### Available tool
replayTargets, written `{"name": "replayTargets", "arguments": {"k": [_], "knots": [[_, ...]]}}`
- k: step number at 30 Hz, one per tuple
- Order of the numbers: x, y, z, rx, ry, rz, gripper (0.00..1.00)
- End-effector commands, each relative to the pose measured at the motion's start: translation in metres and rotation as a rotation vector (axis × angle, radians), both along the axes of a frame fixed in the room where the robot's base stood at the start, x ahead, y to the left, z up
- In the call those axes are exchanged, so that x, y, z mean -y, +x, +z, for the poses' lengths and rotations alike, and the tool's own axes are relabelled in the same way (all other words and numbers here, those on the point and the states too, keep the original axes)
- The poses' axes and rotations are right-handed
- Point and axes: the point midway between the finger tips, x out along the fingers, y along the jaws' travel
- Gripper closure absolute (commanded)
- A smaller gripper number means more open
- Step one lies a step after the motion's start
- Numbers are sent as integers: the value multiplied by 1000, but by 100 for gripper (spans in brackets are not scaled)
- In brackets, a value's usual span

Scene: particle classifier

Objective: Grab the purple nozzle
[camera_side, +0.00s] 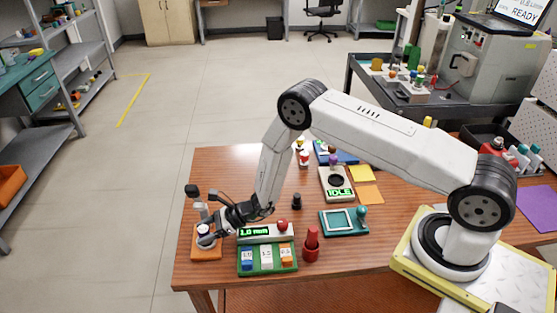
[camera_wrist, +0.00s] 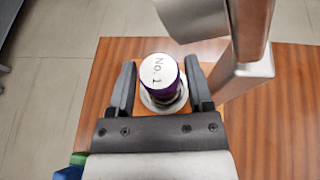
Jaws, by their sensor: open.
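The purple nozzle (camera_wrist: 160,80) is in the wrist view, a purple cylinder with a white top marked "No. 1". It sits in a pale round seat (camera_wrist: 150,102) on an orange base. In the side view the nozzle's white top (camera_side: 204,230) shows on the orange base (camera_side: 206,254) at the table's left end. My gripper (camera_wrist: 158,78) is open, with one dark finger on each side of the nozzle. I cannot tell whether either finger touches it.
A grey metal upright (camera_wrist: 240,75) rises close beside the nozzle. A red bottle (camera_side: 311,246) is further right. The table's left edge is close.

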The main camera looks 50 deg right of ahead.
Motion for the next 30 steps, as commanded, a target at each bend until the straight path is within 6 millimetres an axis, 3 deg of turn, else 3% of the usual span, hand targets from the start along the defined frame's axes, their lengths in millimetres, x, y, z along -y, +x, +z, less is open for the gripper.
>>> {"name": "replayTargets", "arguments": {"k": [17, 23, 24, 30], "knots": [[-2, 2, -1, 0, 0, 0, 34], [-2, 2, -1, 0, 0, 0, 95], [-2, 2, -1, 0, 0, 0, 100], [-2, 2, -1, 1, 1, 0, 100]]}}
